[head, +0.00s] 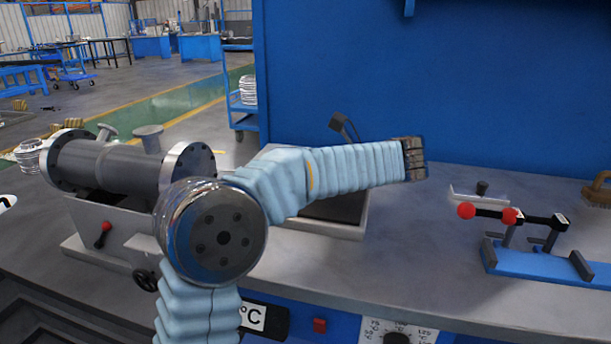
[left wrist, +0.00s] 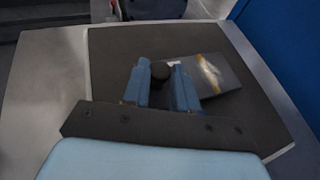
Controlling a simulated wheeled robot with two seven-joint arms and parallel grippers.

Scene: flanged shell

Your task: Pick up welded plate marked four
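In the left wrist view, a dark plate (left wrist: 212,74) with a bright weld-like streak and an orange edge lies on a dark tray (left wrist: 112,58). No number can be read on it. My left gripper (left wrist: 160,76) is over the tray with its two blue fingers apart. A black round piece shows between the fingertips; I cannot tell what it is. In the head view my left arm covers most of the tray (head: 338,229) and hides the plate. My right gripper is not in view.
A flanged shell (head: 113,164) rests on a grey stand at the left of the bench. A blue-based fixture with red knobs (head: 545,262) stands at the right. A blue panel (head: 440,80) rises behind. The bench (head: 430,265) is clear between tray and fixture.

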